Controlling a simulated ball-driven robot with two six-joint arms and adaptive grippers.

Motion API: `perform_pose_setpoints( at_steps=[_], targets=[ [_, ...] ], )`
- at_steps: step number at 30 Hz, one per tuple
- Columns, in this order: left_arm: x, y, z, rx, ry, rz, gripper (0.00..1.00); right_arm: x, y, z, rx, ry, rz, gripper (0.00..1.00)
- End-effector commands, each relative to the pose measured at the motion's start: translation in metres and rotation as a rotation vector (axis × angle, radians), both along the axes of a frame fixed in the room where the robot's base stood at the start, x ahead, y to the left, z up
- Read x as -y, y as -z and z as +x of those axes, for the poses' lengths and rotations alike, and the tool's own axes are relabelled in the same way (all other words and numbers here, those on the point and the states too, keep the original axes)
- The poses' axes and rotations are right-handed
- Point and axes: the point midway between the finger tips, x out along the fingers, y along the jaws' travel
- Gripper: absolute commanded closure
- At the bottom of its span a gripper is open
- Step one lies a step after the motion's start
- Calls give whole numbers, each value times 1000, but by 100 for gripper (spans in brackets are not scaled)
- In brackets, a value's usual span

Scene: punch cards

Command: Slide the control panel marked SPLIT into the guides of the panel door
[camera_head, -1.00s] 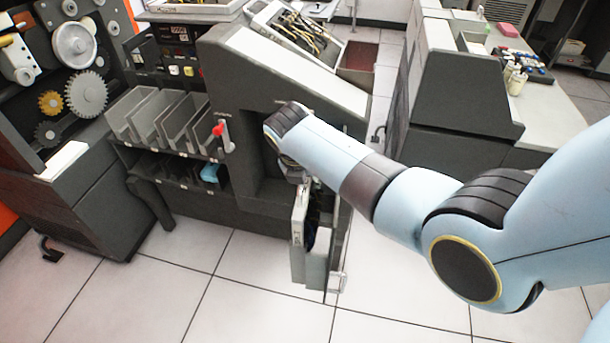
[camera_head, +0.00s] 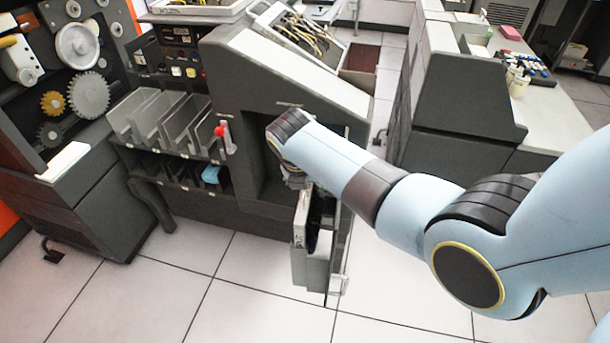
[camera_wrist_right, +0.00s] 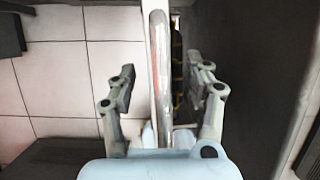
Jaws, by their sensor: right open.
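A light grey upright control panel (camera_head: 300,220) stands at the open panel door (camera_head: 343,240), on the lower right of the dark machine. They are close together, and I cannot tell how far the panel sits in the guides. My right gripper is just above the panel in the head view, mostly hidden by my forearm. In the right wrist view my right gripper (camera_wrist_right: 160,76) is open, its fingers apart on both sides of a shiny upright edge (camera_wrist_right: 159,60). A gap shows beside each finger. My left gripper is not in view.
The dark machine (camera_head: 250,70) rises behind the door, with card bins (camera_head: 150,112) and a red-knobbed lever (camera_head: 220,131) on its left. A dark cabinet (camera_head: 465,90) stands to the right. Tiled floor (camera_head: 240,300) is clear in front.

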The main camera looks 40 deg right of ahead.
Motion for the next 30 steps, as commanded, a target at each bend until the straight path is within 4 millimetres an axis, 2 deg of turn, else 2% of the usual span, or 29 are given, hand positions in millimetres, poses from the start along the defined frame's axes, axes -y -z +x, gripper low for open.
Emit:
perform_pose_setpoints(
  at_steps=[5,12,18,22,30],
  targets=[
    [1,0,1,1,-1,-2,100,-7,-21,-3,6,-1,1,49],
    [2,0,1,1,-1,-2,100,-23,-72,-14,10,0,2,49],
    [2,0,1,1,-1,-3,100,-32,-102,-20,9,-1,0,49],
    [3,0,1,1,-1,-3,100,-34,-111,-23,7,0,-1,49],
    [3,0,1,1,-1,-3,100,-34,-112,-23,6,0,-2,49]
  ],
)
